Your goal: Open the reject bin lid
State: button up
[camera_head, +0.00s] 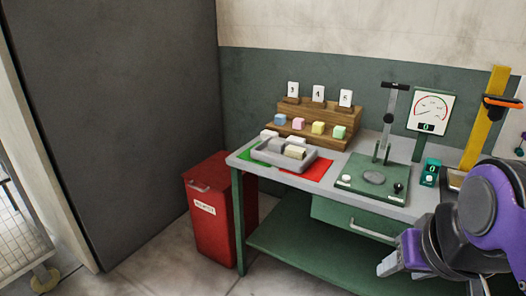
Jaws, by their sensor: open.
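The reject bin (220,222) is a tall red bin with a white label on its front, standing on the floor at the left end of the bench. Its red lid (206,170) looks shut, with a pale handle (198,187) at the front edge. My gripper (388,266) is at the lower right, in front of the bench and well to the right of the bin. It is open, and I see nothing between its fingers, though the view of them is partial.
The green bench (330,216) has a grey top with a tray (258,156) of foam blocks, a red mat (318,170) and a press (372,178). A wooden rack (305,117) stands behind. A dark panel (120,120) rises left of the bin. Floor before the bin is clear.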

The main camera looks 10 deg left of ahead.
aim_at(213, 173)
jog(key=u, duration=1.1)
jog(key=i+j, duration=0.2)
jog(key=i, duration=0.25)
jog(key=i+j, duration=0.25)
jog(key=i, duration=0.2)
jog(key=i+j, duration=0.2)
jog(key=i, duration=0.25)
